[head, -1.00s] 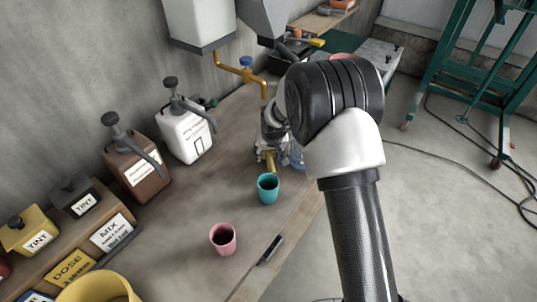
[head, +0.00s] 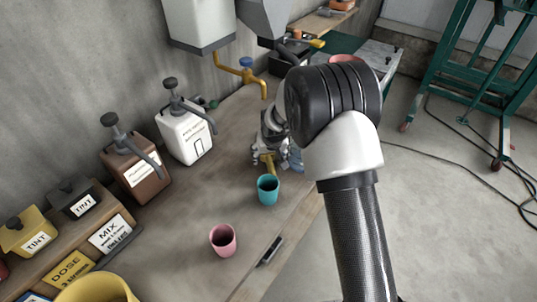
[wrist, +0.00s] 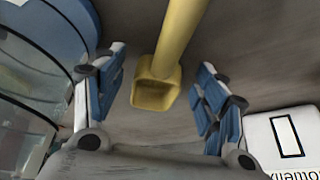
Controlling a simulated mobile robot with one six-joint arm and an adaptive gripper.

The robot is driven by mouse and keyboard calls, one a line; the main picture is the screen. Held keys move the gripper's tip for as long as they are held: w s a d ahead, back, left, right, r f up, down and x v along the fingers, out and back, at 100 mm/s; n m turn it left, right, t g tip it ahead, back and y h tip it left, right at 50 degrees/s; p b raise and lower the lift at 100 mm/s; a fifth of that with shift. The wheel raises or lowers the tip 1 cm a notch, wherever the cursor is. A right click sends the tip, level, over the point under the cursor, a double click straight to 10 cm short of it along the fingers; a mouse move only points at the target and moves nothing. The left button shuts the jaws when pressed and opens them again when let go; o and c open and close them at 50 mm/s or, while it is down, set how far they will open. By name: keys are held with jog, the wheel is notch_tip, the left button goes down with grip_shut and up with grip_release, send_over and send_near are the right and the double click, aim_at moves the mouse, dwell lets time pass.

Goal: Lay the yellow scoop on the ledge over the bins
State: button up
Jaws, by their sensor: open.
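A yellow scoop with a square, hollow end (wrist: 157,90) shows in the wrist view, its handle running out at the top edge. A yellow piece, apparently the same scoop, shows in the head view (head: 267,162) just behind the teal cup. My gripper (wrist: 160,85) is open, with a blue-padded finger on each side of the scoop and a gap to both. In the head view my gripper (head: 268,150) is low over the bench, partly hidden by my arm. I cannot clearly make out the ledge over the bins.
A teal cup (head: 268,190) stands close in front of my gripper, and a pink cup (head: 223,240) nearer. A clear blue jar (head: 297,158) is close on the right. A white pump jug (head: 187,135) and a brown one (head: 138,170) stand left. A yellow tap (head: 245,73) is behind.

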jog(key=shift+r, duration=0.15)
jog(key=shift+r, duration=0.3)
jog(key=p+v, duration=0.3)
jog(key=v, duration=0.8)
jog(key=shift+s+r, duration=0.2)
jog(key=shift+r, duration=0.05)
